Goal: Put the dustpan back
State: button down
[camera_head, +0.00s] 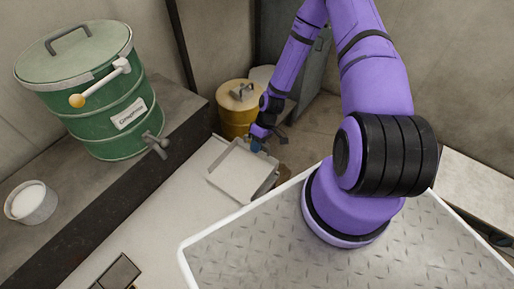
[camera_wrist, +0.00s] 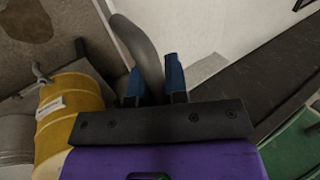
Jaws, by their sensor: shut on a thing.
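My gripper (camera_head: 262,142) is beyond the dustpan (camera_head: 238,170), a pale, flat-bottomed pan with raised edges, in the head view. The dustpan is at the far end of the white surface; whether it touches that surface or hangs above it, I cannot tell. In the wrist view my gripper (camera_wrist: 155,84) has its two blue fingertips on either side of a curved grey handle (camera_wrist: 146,45), closed on it. The handle appears to belong to the dustpan. Its far side is partly hidden by my gripper.
A green drum (camera_head: 110,110) with a tap and a white bowl (camera_head: 32,203) stand on the dark ledge at left. A yellow drum (camera_head: 236,116) stands behind the dustpan. The white surface (camera_head: 160,215) is mostly clear, with a small dark-framed object (camera_head: 117,273) near the front.

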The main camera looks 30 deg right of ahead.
jog(key=shift+f, duration=0.6)
jog(key=shift+f, duration=0.4)
jog(key=c, duration=1.1)
grip_release()
jog(key=shift+r, duration=0.25)
jog(key=v, duration=1.2)
jog(key=shift+r, duration=0.25)
